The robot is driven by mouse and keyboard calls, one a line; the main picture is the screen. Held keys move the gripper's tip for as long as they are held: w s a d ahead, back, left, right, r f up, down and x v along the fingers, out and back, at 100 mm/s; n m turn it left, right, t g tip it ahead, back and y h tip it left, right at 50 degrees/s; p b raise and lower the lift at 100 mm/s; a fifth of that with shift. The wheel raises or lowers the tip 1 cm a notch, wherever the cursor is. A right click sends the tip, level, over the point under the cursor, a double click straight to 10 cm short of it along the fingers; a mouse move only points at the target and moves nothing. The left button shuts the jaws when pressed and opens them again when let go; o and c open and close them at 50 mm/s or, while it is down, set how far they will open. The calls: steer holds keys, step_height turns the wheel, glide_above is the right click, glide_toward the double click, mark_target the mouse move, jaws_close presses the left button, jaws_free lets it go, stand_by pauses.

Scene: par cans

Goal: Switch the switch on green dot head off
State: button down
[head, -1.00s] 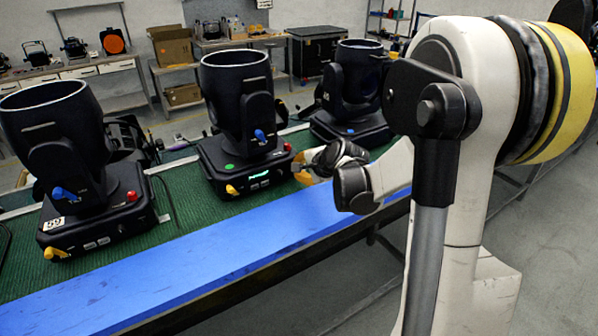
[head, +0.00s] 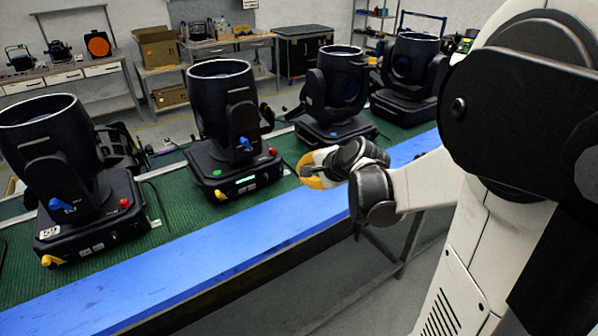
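The green dot head (head: 228,130) is a black moving-head light on the green mat, second from the left. Its green dot (head: 217,172) is on the base. A blue lever (head: 245,143) is on its yoke, a yellow lever (head: 221,195) is at the base's front left, and a red knob (head: 272,152) is at the base's right end. A small green display (head: 246,180) glows on the base front. My gripper (head: 306,172), with yellow-orange and white parts, is to the right of this base, apart from the red knob in the picture. Its finger opening is unclear.
A similar head (head: 75,190) stands to the left. A blue-dot head (head: 338,95) and another head (head: 411,75) stand to the right. A blue strip (head: 230,255) edges the green conveyor (head: 180,192). Shelves and boxes stand behind.

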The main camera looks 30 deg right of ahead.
mark_target(280, 171)
steer(key=shift+s+r, duration=0.1)
stand_by(0.3)
steer(key=m, duration=0.6)
steer(key=s+f+m, duration=0.1)
steer(key=m, duration=0.5)
steer(key=f+m, duration=0.1)
steer(key=m, duration=0.5)
steer(key=shift+s+a+f+p, duration=0.25)
steer(key=shift+s+a+p, duration=0.1)
steer(key=shift+p, duration=0.05)
steer(key=b+x, duration=0.3)
steer(key=x, duration=0.6)
steer(key=shift+w+f, duration=0.2)
steer(key=shift+w, duration=0.1)
steer(key=w, duration=0.1)
steer(key=w+b, duration=0.1)
steer(key=w, duration=0.1)
steer(key=shift+w+a+f, duration=0.1)
steer(key=shift+w+f, duration=0.15)
steer(key=shift+f, duration=0.05)
steer(key=shift+w, duration=0.45)
steer(key=shift+b, duration=0.3)
